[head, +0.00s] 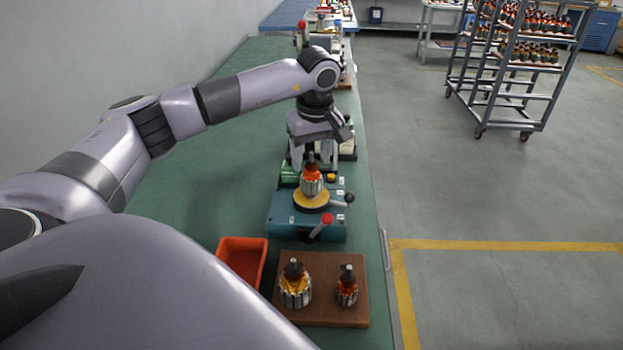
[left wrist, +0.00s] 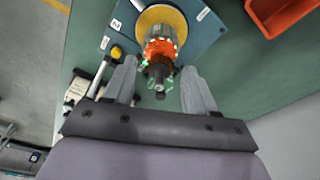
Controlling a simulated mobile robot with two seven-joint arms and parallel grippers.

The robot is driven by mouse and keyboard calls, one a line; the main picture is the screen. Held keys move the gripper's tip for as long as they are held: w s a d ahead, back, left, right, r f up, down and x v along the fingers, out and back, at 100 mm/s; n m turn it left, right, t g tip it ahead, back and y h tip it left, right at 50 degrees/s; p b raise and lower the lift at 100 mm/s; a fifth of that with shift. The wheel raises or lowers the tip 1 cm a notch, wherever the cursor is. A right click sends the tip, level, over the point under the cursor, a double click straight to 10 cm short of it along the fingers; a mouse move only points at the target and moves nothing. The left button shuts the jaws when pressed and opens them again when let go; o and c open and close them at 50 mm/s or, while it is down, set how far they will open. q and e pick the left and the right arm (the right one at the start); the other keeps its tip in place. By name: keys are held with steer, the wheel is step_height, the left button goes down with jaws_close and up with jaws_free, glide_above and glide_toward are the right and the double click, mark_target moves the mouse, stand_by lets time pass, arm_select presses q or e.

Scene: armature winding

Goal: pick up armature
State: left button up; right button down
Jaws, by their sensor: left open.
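An armature (head: 312,184) with a red-orange winding and a dark shaft stands upright on the yellow round plate (head: 311,204) of a teal machine (head: 283,221). My left gripper (head: 314,160) is just above and behind it in the head view, fingers pointing down and apart. In the left wrist view the armature (left wrist: 160,47) lies ahead between the lines of the two open fingers, and the gripper (left wrist: 158,72) holds nothing. Two more armatures, one yellow-wound (head: 294,287) and one smaller red-wound (head: 347,288), stand on a brown board (head: 322,313). My right gripper is not in view.
An orange bin (head: 242,258) sits left of the board. Other equipment stands farther back on the green bench (head: 185,225). A rack of armatures (head: 520,75) stands across the floor.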

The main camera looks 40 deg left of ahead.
arm_select(q)
jaws_close()
steer(key=shift+r, duration=0.1)
